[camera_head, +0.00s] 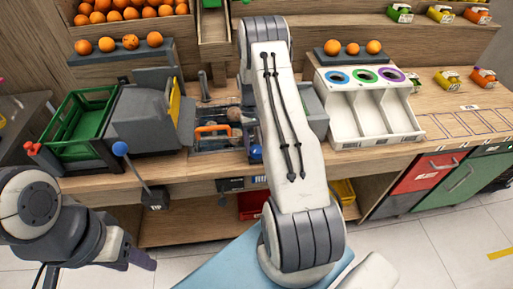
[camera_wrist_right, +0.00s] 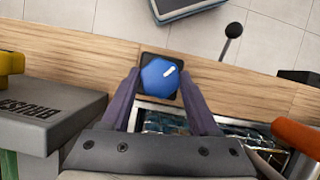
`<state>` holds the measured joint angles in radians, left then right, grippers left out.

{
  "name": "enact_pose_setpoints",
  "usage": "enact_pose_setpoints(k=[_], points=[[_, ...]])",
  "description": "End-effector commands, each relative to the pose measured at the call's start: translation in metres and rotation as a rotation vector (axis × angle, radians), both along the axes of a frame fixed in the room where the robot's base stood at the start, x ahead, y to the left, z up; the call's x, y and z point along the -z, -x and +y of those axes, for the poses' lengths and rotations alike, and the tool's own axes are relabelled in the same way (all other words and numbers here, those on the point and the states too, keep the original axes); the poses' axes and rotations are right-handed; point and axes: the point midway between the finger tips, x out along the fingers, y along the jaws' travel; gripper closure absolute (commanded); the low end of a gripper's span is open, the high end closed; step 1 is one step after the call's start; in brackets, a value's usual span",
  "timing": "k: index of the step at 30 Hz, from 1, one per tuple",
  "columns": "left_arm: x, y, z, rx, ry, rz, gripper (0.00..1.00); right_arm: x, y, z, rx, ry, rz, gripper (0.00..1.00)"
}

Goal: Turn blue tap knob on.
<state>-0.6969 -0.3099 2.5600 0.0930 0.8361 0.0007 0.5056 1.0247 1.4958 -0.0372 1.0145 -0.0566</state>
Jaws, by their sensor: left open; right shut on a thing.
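The blue tap knob (camera_wrist_right: 157,78) is a round blue cap with a white mark, on a dark square base at the edge of the wooden counter. In the head view a bit of the blue knob (camera_head: 255,152) shows beside my right arm. My right gripper (camera_wrist_right: 162,75) has its two dark fingers on either side of the knob and is shut on it. In the head view my right arm hides this gripper. My left gripper (camera_head: 142,260) is open and empty at the lower left, in front of the counter and away from the knob.
A grey machine (camera_head: 145,118) and green crate (camera_head: 80,128) stand left. An orange handle (camera_head: 212,130) is close to the knob. A white bin tray (camera_head: 365,105) stands right.

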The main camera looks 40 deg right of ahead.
Motion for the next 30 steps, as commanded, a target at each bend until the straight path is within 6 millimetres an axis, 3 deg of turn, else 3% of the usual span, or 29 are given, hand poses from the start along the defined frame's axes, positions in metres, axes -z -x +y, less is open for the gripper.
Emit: enact_pose_setpoints(k=[15, 30], points=[[0.0056, 0.0000, 0.0000, 0.000, 0.000, 0.000, 0.50, -0.0013, -0.0021, 0.0028, -0.459, 0.003, -0.004, 0.94], [0.0061, 0.0000, 0.0000, 0.000, 0.000, 0.000, 0.50, -0.0013, -0.0023, 0.0034, -0.663, 0.003, -0.005, 0.94]])
